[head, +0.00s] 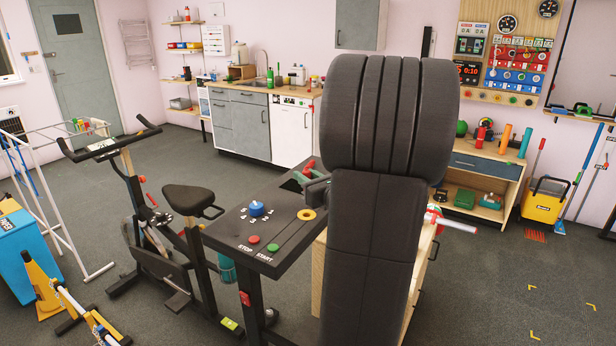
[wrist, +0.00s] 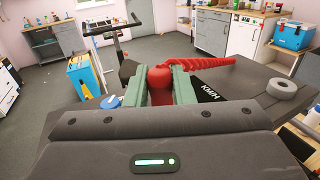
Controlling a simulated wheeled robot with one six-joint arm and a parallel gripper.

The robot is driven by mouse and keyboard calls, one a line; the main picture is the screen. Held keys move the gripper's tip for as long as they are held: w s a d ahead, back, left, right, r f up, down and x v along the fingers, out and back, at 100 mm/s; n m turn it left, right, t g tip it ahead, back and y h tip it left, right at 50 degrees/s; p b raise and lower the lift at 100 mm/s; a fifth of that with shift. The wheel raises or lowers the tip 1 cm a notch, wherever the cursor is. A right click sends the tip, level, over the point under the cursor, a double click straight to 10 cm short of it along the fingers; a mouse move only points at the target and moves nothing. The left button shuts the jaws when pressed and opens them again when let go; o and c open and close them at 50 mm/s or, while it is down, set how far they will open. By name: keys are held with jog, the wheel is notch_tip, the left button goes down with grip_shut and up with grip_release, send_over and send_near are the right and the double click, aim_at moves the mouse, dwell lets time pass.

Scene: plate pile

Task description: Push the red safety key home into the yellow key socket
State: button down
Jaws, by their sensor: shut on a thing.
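The red safety key (wrist: 160,80) is held between the green fingers of my gripper (wrist: 163,70) in the wrist view. A coiled red cord (wrist: 235,69) runs from it to the right. In the head view my gripper (head: 302,178) and the red key (head: 309,167) show above the far part of the dark console, partly hidden by my arm. The yellow key socket (head: 306,214) is a ring on the console top, nearer the camera than the key. The key is apart from it. The socket does not show in the wrist view.
The dark console (head: 230,233) carries a blue knob (head: 257,208), a red STOP button (head: 253,239) and a green START button (head: 273,247). An exercise bike seat (head: 188,199) stands to the left. A grey ring (wrist: 283,89) lies on the right in the wrist view.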

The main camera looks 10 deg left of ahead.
notch_tip(320, 180, down, 6)
jog(key=b, duration=0.5)
jog(key=shift+f+b, duration=1.4)
jog(key=shift+b, duration=0.35)
dwell(1.5)
jog(key=c, duration=1.2)
grip_release()
jog(key=shift+o, duration=0.2)
jog(key=shift+r, duration=0.1)
jog(key=shift+s+d, duration=0.1)
jog(key=v, duration=1.3)
jog(key=shift+s+d+b, duration=0.2)
jog(key=shift+s+b, duration=0.1)
jog(key=shift+w+a, duration=0.1)
